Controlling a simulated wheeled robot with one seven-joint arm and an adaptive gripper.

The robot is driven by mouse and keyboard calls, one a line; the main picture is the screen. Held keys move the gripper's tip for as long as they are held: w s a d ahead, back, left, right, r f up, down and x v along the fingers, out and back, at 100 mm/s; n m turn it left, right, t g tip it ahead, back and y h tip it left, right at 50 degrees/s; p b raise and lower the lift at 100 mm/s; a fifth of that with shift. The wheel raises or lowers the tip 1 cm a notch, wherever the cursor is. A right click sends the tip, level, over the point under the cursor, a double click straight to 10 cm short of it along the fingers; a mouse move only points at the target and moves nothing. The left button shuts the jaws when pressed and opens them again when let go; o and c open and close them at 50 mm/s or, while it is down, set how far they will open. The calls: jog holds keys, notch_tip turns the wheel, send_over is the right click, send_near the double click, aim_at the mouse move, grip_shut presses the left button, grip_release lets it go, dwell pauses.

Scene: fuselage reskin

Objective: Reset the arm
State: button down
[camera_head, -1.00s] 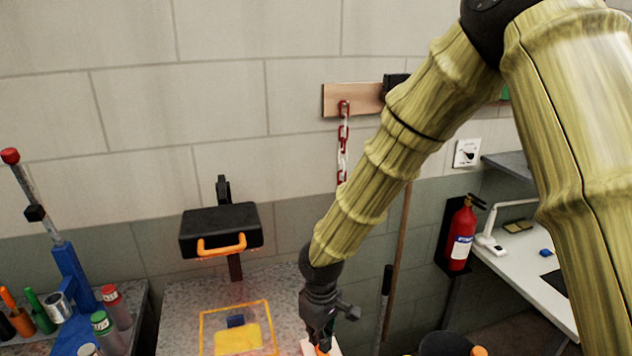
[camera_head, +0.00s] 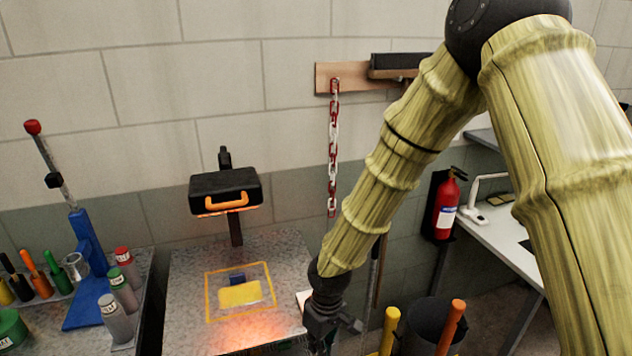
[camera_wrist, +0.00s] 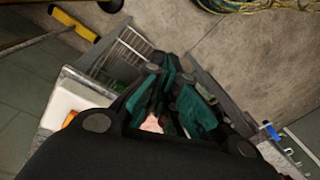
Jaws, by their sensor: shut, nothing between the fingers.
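My arm shows on the right in the head view, hanging from a raised elbow. My gripper (camera_head: 320,340) is at the bottom centre, by the right edge of the grey speckled table (camera_head: 185,320), with its fingertips near or past the frame's lower edge. In the wrist view the teal-padded fingers of my gripper (camera_wrist: 165,105) are shut, with no object seen held between them.
A yellow-outlined square (camera_head: 210,316) with a yellow block (camera_head: 240,294) is on the table. A dark bin (camera_head: 425,335) with coloured handles is at lower right, a fire extinguisher (camera_head: 446,208) beyond.

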jog(key=s+d+f+m+y+b, duration=0.1)
jog(key=s+d+f+m, duration=0.1)
jog(key=s+f, duration=0.3)
jog(key=s+d+f+m+b, duration=0.1)
jog(key=s+d+f, duration=0.15)
jog(key=f, duration=0.55)
jog(key=s+d+f+m+h+b, duration=0.1)
jog(key=s+d+f+m, duration=0.2)
jog(key=s+d+f, duration=0.4)
jog(key=s+d+f+m+h+b, duration=0.1)
jog(key=s+d+f+m+b, duration=0.1)
jog(key=s+d+f, duration=0.6)
jog(key=s+d+m, duration=0.1)
jog(key=s+d, duration=0.1)
jog(key=s, duration=0.3)
jog(key=shift+d+f+t, duration=0.15)
jog(key=shift+f+t, duration=0.05)
jog(key=shift+t, duration=0.1)
jog(key=shift+w, duration=0.1)
